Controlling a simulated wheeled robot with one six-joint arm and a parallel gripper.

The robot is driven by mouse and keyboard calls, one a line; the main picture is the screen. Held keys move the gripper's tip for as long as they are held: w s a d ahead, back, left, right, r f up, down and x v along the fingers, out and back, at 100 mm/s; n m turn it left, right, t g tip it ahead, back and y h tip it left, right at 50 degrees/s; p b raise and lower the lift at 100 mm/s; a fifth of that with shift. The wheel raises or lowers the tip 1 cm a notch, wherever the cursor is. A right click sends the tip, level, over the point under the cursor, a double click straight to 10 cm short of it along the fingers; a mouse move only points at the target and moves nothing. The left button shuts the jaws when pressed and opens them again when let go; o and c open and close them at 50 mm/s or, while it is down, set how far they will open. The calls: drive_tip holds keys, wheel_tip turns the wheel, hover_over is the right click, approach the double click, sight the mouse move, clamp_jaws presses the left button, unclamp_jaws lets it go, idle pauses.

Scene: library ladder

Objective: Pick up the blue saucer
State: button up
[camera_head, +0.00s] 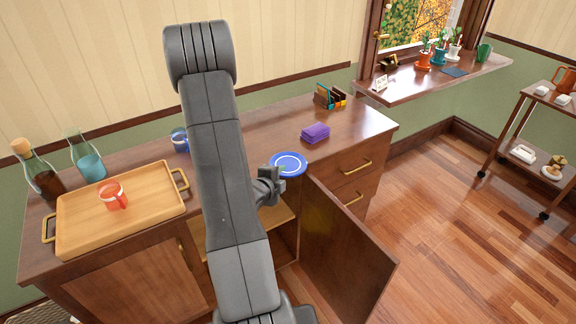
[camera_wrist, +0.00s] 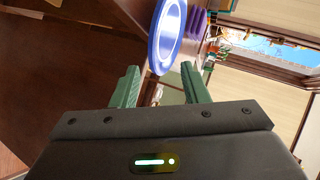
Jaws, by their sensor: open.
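The blue saucer (camera_head: 289,163) lies on the wooden cabinet top near its front edge, above the open door. It has a pale ring around a blue middle in the head view. My gripper (camera_head: 272,184) is just in front of the saucer, near the cabinet's front edge. In the wrist view my gripper (camera_wrist: 160,84) is open, with its green fingers apart and the saucer (camera_wrist: 170,38) just beyond the fingertips, roughly between them. Nothing is held. I cannot tell whether a finger touches the saucer's rim.
A purple stack (camera_head: 315,133) sits behind the saucer. A wooden tray (camera_head: 75,222) with a red mug (camera_head: 113,196) is at left, near two bottles. A blue mug (camera_head: 180,141) stands behind my arm. The open cabinet door (camera_head: 345,250) juts forward below the saucer.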

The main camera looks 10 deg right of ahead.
sight(287, 175)
drive_tip(key=shift+f+p+x, duration=0.15)
drive_tip(key=shift+p+x, duration=0.2)
drive_tip(key=shift+x, duration=0.85)
drive_tip(key=shift+f+p+x, duration=0.15)
drive_tip(key=shift+p+x, duration=0.15)
drive_tip(key=shift+x, duration=0.9)
drive_tip(key=shift+s, duration=0.1)
clamp_jaws()
